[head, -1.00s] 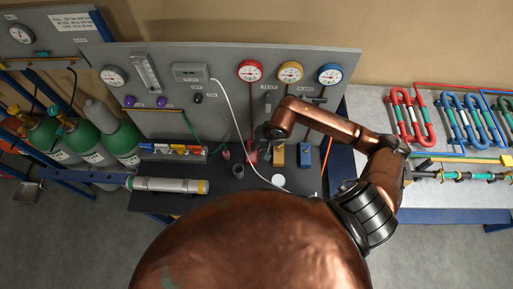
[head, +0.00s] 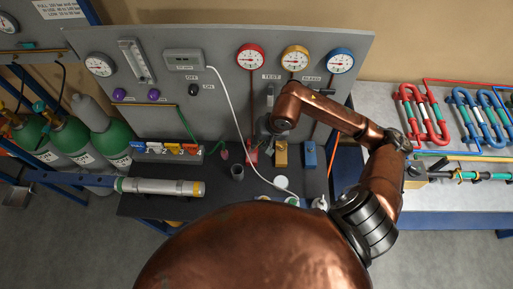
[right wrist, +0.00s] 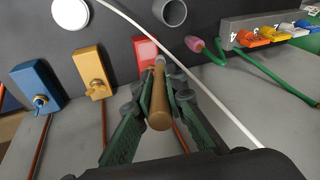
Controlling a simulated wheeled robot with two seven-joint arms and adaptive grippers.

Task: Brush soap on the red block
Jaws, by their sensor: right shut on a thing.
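The red block (head: 252,157) stands on the dark bench at the foot of the grey panel, left of a yellow and a blue block. In the right wrist view the red block (right wrist: 146,50) lies just beyond the brush tip. My right gripper (head: 268,126) is in front of the panel, above the red block. In the right wrist view, its green fingers (right wrist: 158,88) are shut on a brush with a tan round handle (right wrist: 160,112). The brush's pale tip overlaps the block's edge in view; I cannot tell whether they touch. My left gripper is out of view.
A grey cup (head: 238,172) and a white disc (head: 282,182) stand on the bench near the block. A white hose (head: 228,108) hangs across the panel. The yellow block (head: 281,154) and blue block (head: 310,155) are close on the right. A pink-tipped piece (right wrist: 195,45) lies left of the red block in the head view.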

